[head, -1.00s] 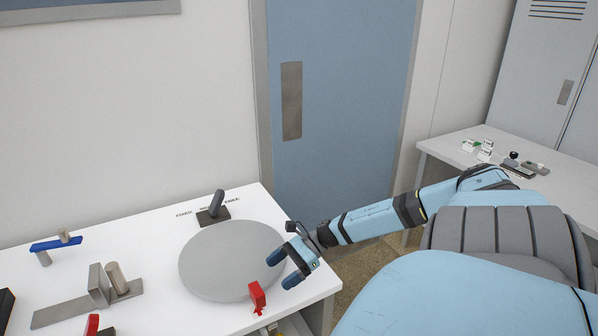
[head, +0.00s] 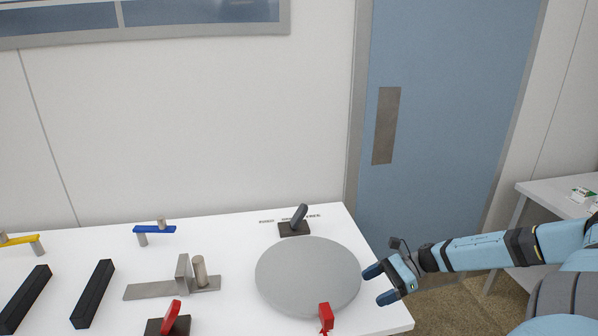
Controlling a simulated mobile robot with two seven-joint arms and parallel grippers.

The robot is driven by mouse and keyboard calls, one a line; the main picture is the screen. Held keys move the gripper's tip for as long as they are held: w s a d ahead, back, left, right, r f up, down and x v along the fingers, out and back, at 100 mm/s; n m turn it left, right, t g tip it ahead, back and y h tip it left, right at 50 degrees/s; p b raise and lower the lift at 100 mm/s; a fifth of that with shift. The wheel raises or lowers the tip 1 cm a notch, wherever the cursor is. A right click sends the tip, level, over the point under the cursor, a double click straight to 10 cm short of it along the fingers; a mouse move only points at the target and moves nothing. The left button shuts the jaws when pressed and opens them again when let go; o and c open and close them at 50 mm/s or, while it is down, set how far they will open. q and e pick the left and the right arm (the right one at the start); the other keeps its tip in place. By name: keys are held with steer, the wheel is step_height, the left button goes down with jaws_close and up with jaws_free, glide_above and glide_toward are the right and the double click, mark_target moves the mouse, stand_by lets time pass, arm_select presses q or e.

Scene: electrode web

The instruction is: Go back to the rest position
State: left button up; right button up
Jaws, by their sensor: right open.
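My right gripper (head: 381,284) is open and empty at the right edge of the white table, just right of the grey round disc (head: 308,277). Its two dark blue fingertips point left toward the disc, with a gap between them. I cannot tell whether it is above the table top or beside its edge. My right arm (head: 475,250) reaches in from the right. My left gripper is out of view.
The white table (head: 228,241) holds a dark lever (head: 298,216), a red lever (head: 326,316), another red lever (head: 170,317), a metal bracket (head: 170,288), a blue bar (head: 155,229), a yellow bar (head: 18,240) and black blocks (head: 93,293). A blue door (head: 440,120) stands behind.

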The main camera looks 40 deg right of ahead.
steer(key=s+a+f+m+t+h+p, duration=0.2)
steer(key=a+f+m+t+h+p, duration=0.1)
steer(key=a+m, duration=0.75)
steer(key=s+a+f+m+t+h+p, duration=0.2)
steer(key=a+f+m+t+p, duration=0.15)
steer(key=a+m, duration=0.7)
steer(key=s+a+r+m+g+h+p, duration=0.1)
steer(key=a+r+m, duration=0.1)
steer(key=a+m, duration=0.6)
steer(key=s+a+r+m+g+h+p, duration=0.1)
steer(key=a+m+h+p, duration=0.1)
steer(key=a+m, duration=0.7)
steer(key=m, duration=0.7)
steer(key=shift+s+a+r+h, duration=0.2)
steer(key=shift+s+r+h, duration=0.1)
steer(key=shift+s+r, duration=0.1)
